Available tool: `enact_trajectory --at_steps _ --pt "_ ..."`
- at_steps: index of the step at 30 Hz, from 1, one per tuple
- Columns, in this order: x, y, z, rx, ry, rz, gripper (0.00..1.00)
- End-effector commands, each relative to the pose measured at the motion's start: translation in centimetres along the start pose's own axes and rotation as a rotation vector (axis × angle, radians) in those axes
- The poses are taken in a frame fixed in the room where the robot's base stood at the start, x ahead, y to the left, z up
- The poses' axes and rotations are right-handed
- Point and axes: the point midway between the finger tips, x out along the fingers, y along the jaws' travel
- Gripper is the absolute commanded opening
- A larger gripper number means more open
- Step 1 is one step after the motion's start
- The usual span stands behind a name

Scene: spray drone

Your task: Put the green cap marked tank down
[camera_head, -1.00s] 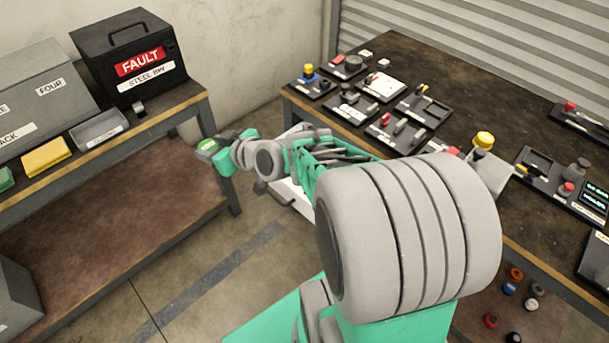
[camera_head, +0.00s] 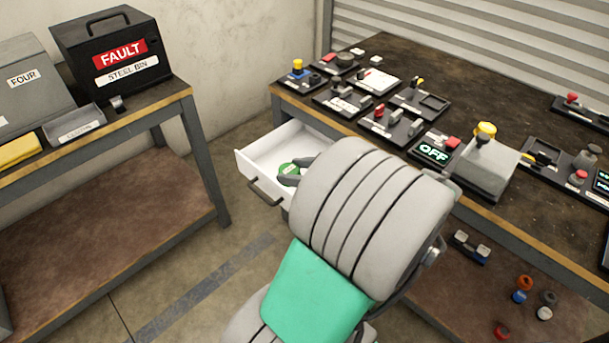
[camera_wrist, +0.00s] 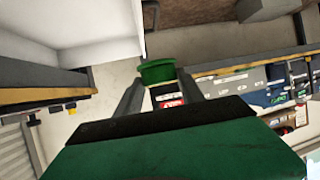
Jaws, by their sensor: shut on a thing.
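The green cap (camera_head: 289,169) shows at the open white drawer of the right bench, within the drawer's outline in the head view. Its marking is too small to read. My gripper (camera_head: 297,171) is shut on the cap; my wrist hides much of the hand. The wrist view shows the green cap (camera_wrist: 157,71) between the tips of my two fingers (camera_wrist: 158,84). I cannot tell whether the cap touches the drawer floor or is held above it.
The white drawer (camera_head: 262,154) is pulled out, its dark handle facing the left bench. The right bench (camera_head: 470,85) carries several small devices and a box with a yellow knob (camera_head: 485,130). The left bench holds a black steel bin (camera_head: 110,55). Open floor lies between the benches.

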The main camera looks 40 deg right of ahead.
Motion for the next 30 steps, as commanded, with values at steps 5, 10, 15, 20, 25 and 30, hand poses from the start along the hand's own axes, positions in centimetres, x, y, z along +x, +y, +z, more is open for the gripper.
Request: enact_trajectory --at_steps 5,10,15,20,25,30 --pt "3.4 3.3 0.9 0.002 0.0 -0.009 0.04" --pt "6.9 7.3 2.0 0.004 0.0 -0.007 0.04" --pt "9.9 9.7 4.4 0.004 0.0 -0.003 0.04" --pt "11.0 10.7 5.3 0.003 -0.001 -0.001 0.04" --pt "12.4 10.9 7.8 0.005 0.0 0.0 0.04" --pt "12.5 10.9 8.0 0.001 0.0 0.001 0.04"
